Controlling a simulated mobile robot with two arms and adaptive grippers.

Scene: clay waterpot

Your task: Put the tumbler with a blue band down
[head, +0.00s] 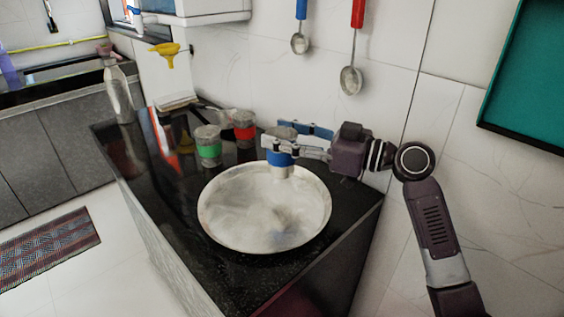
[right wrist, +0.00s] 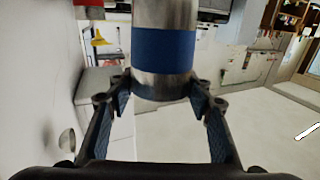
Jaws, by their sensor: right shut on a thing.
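The tumbler with a blue band (head: 279,158) is grey with a blue stripe. My right gripper (head: 282,143) is shut on it, and it looks upright. In the head view it overlaps the far rim of a large pale basin (head: 212,222); I cannot tell whether it touches anything below. In the right wrist view the tumbler (right wrist: 164,50) stands between the two fingers of the gripper (right wrist: 153,90), its top cut off by the picture edge. My left gripper is not in view.
On the black counter (head: 134,165), a green-banded tumbler (head: 208,152) and a red-banded tumbler (head: 244,132) stand left of the held tumbler. A bottle (head: 118,95) stands at the far left corner. Ladles (head: 351,80) hang on the wall behind. Dark counter shows around the basin.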

